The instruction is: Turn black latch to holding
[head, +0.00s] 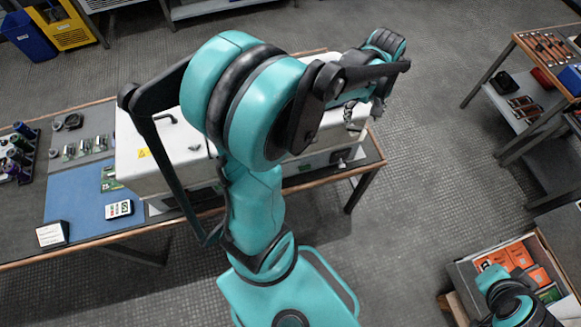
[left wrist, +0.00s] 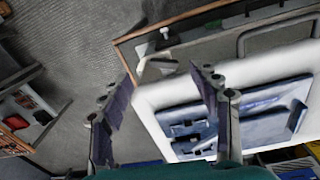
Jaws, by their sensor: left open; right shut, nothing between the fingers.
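A white box-shaped cabinet (head: 150,165) stands on the workbench, largely hidden behind my left arm. In the left wrist view, the cabinet (left wrist: 265,75) has a bluish panel with several dark fittings (left wrist: 195,132) and a slim dark bar (left wrist: 298,114) at its right. I cannot tell for sure which part is the black latch. My left gripper (head: 355,118) is over the right end of the cabinet. In the left wrist view the gripper (left wrist: 162,92) is open, with nothing between its fingers, and the panel is beyond its right finger. My right gripper is not in view; only part of that arm shows.
The workbench (head: 85,248) carries a blue mat (head: 75,197), a small white-labelled box (head: 52,235) and several small parts at its left. A shelf rack (head: 530,120) stands at the right. An open box (head: 462,275) with orange packets is at the lower right. Floor between is clear.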

